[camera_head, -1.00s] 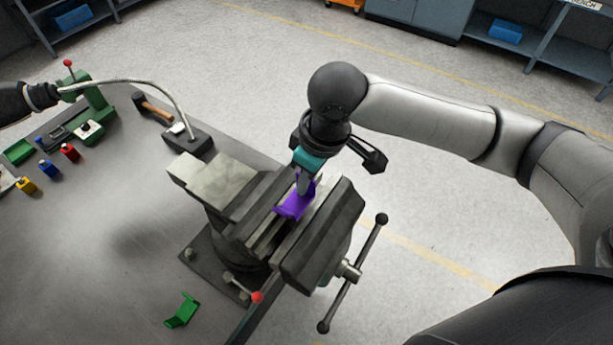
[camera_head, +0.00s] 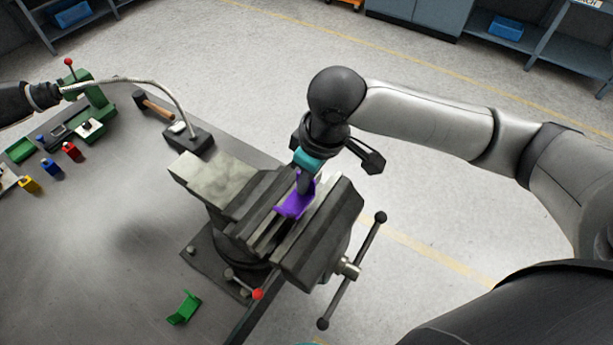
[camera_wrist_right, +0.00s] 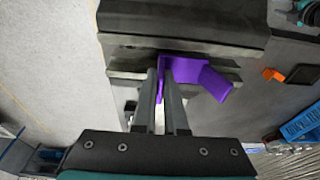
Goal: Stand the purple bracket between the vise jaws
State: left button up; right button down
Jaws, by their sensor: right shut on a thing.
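The purple bracket (camera_head: 294,204) is at the gap between the jaws of the grey vise (camera_head: 315,238). My right gripper (camera_head: 304,187) comes down from above and is shut on the bracket's upright part. The right wrist view shows the two fingers closed about a thin purple wall of the bracket (camera_wrist_right: 205,72), with another flange sticking out to the right. How deep the bracket sits between the jaws is hard to tell. My left gripper is out of view; only a dark part of that arm shows at the left edge.
A green bracket (camera_head: 183,308) lies on the bench (camera_head: 120,255) in front of the vise. The vise handle (camera_head: 352,270) sticks out at the right.

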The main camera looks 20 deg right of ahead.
jog(key=shift+f, duration=0.7)
jog(key=shift+f, duration=0.45)
dwell(0.5)
jog(key=shift+f+p, duration=0.35)
jog(key=shift+p, duration=0.6)
dwell(0.8)
jog(key=c, duration=0.9)
grip_release()
jog(key=shift+r, duration=4.05)
